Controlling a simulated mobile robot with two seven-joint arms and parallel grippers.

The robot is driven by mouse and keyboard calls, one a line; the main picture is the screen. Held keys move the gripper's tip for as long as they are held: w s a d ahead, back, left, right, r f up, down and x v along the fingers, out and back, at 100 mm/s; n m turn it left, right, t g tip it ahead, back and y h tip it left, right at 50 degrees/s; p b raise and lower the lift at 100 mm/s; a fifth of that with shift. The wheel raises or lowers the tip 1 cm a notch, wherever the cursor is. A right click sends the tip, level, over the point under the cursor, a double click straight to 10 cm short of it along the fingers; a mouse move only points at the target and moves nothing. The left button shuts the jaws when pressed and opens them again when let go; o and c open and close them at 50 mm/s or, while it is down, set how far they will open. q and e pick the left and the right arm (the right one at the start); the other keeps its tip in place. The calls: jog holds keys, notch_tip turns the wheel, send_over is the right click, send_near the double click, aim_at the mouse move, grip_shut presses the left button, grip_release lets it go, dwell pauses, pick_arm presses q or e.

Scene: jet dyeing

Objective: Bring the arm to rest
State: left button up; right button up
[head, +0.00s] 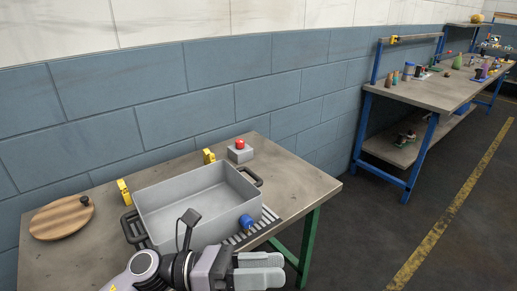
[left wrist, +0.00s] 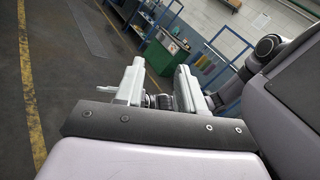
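My left arm comes in at the bottom of the head view. Its left gripper (head: 280,269) points right, near the table's front edge, in front of the grey tub. In the left wrist view the two pale fingers of the left gripper (left wrist: 160,70) stand apart with a clear gap. Nothing is held between them. My right gripper shows in neither view.
A grey tub (head: 168,204) with dark handles sits on the near table (head: 77,253). A blue-legged bench (head: 425,95) stands right; floor between is clear.

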pick_arm(q)
jog(key=w+a+f+n+t+y, duration=0.25)
jog(key=n+t, duration=0.35)
jog(key=n, duration=0.4)
jog(key=w+a+f+n+t+y, duration=0.15)
jog(key=a+n+t, duration=0.3)
jog(key=n, duration=0.45)
jog(key=w+a+f+n+t+y, duration=0.1)
jog(key=a+f+n+t+y, duration=0.2)
jog(key=n+t, duration=0.55)
jog(key=s+a+f+n+g+y, duration=0.4)
jog(key=s+a+f+n+y, duration=0.1)
jog(key=f+n, duration=0.4)
jog(key=s+a+f+n+g+y, duration=0.4)
jog(key=s+f+n, duration=0.4)
jog(key=f+n, duration=0.2)
jog(key=shift+a+y+p, duration=0.45)
jog(key=shift+a+y, duration=0.05)
jog(key=shift+a, duration=0.7)
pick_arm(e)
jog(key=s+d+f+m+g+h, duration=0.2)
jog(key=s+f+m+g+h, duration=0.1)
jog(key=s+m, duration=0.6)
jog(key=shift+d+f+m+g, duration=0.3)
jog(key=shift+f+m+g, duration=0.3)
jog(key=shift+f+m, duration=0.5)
